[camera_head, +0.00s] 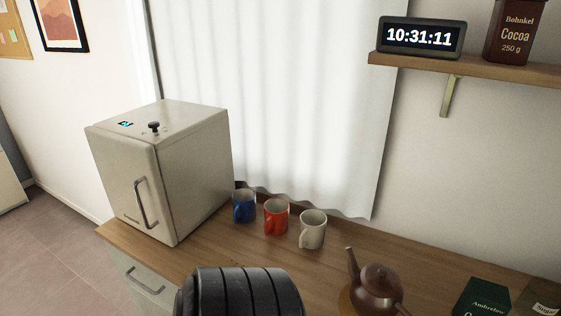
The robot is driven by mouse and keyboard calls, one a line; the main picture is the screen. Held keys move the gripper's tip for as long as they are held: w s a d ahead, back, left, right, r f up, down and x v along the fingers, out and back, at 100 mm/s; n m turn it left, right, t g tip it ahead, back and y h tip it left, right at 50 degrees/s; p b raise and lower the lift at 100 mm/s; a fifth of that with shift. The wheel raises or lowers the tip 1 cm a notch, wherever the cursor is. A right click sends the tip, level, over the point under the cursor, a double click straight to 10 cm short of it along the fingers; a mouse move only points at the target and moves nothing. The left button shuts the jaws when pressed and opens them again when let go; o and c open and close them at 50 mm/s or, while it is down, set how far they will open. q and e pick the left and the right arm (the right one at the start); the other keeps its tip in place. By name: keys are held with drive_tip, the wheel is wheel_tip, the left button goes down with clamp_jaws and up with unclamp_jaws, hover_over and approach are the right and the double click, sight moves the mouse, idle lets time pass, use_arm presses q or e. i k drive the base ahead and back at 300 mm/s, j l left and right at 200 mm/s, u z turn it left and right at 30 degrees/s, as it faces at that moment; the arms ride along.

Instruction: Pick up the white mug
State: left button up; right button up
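The white mug (313,229) stands upright on the wooden counter (220,255), at the right end of a row of three mugs. Its handle points to the left and front. The red mug (277,217) stands just left of it, and the blue mug (244,206) is farther left, close to the white cabinet-like appliance. The white mug stands apart from the red one. Neither of my grippers can be made out in the head view.
A box-shaped appliance (170,170) with a front handle stands left of the mugs. A brown teapot (375,290) is to the right and nearer. A dark green box (482,298) is farther right. A white curtain (270,90) hangs behind. A wall shelf (480,70) is above right.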

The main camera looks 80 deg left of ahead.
sight(313, 222)
drive_tip(key=u, duration=2.05)
